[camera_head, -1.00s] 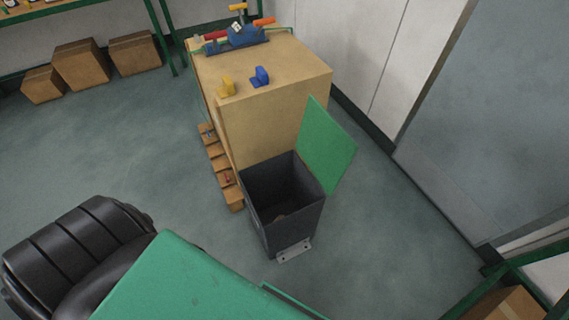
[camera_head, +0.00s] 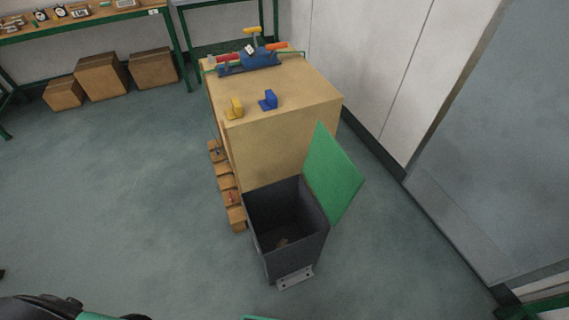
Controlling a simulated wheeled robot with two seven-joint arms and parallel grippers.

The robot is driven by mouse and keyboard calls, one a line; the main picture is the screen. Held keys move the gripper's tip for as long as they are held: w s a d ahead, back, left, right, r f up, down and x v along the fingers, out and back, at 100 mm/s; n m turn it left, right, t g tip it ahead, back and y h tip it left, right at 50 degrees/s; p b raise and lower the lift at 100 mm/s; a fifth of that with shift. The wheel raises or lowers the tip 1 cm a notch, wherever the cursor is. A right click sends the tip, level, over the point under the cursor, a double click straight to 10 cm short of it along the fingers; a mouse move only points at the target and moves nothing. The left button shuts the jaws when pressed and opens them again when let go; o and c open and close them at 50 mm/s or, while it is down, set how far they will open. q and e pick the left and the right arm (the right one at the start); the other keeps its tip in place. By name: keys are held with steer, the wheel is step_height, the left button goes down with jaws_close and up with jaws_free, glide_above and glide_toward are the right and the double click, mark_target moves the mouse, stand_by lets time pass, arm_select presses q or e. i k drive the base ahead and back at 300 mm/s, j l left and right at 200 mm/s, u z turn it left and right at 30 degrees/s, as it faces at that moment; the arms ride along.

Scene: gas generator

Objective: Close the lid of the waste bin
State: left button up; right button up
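The waste bin (camera_head: 293,250) is a dark grey, open-topped box on the floor near the middle of the view. Its green lid (camera_head: 333,175) stands open, tilted up on the right side of the bin. Some small brownish contents show at the bottom inside. Neither of my grippers is in view.
A wooden box (camera_head: 285,135) with yellow and blue blocks and a blue tool on top stands right behind the bin. A wall and grey panel (camera_head: 500,140) lie to the right. A workbench (camera_head: 95,22) and cardboard boxes (camera_head: 102,75) are at the back left. The left floor is clear.

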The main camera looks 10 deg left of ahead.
mark_target(334, 179)
steer(key=i+l+u, duration=0.15)
steer(key=l+u, duration=0.3)
steer(key=i+l+u, duration=0.1)
steer(key=u, duration=0.35)
steer(key=l+u, duration=0.45)
